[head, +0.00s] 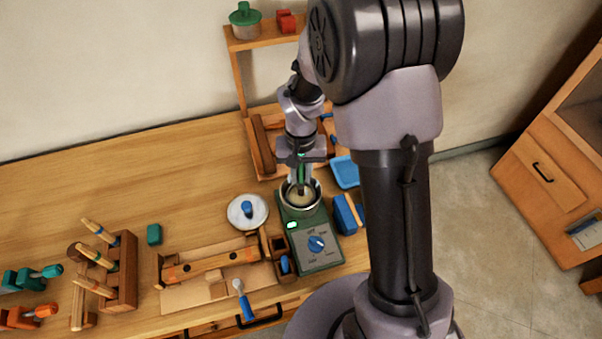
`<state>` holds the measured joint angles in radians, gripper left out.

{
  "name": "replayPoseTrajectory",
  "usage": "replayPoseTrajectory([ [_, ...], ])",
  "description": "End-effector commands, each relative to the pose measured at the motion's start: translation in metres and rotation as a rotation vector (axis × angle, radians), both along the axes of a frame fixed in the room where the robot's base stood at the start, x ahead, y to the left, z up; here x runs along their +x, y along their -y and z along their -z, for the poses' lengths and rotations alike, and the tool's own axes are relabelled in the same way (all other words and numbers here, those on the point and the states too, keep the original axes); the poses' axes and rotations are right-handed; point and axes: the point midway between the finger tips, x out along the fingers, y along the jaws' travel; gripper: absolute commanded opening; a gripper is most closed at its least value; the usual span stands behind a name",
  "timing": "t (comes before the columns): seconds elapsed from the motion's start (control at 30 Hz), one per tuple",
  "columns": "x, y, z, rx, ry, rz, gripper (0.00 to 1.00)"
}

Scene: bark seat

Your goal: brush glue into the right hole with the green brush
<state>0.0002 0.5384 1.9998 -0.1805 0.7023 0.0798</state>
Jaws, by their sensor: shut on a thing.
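My gripper (300,172) points down over the glue pot (286,205), shut on the green brush (301,178). Only a bit of green shows between the fingers. The brush's dark lower end reaches into the pot, over the pale glue (291,193); I cannot tell how deep. The pot sits on a green heater (323,262) with a blue dial. The wooden workpiece (210,264) lies to the left of the heater, held level between wooden blocks. Dark spots show near its ends, but I cannot make out the right hole clearly.
A pale lid (235,216) with a blue knob lies left of the pot. A blue-handled tool (244,303) lies at the front edge. A wooden rack (123,270) with several tools stands left. Blue blocks (345,213) stand right of the pot. The back left of the table is clear.

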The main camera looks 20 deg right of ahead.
Motion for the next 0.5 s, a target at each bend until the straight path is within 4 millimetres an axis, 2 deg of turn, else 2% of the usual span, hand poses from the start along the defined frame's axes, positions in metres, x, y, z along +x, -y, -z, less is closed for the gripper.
replayPoseTrajectory([
  [0.5, 0.0000, 0.0000, 0.0062, 0.000, 0.000, 0.000, 0.00],
])
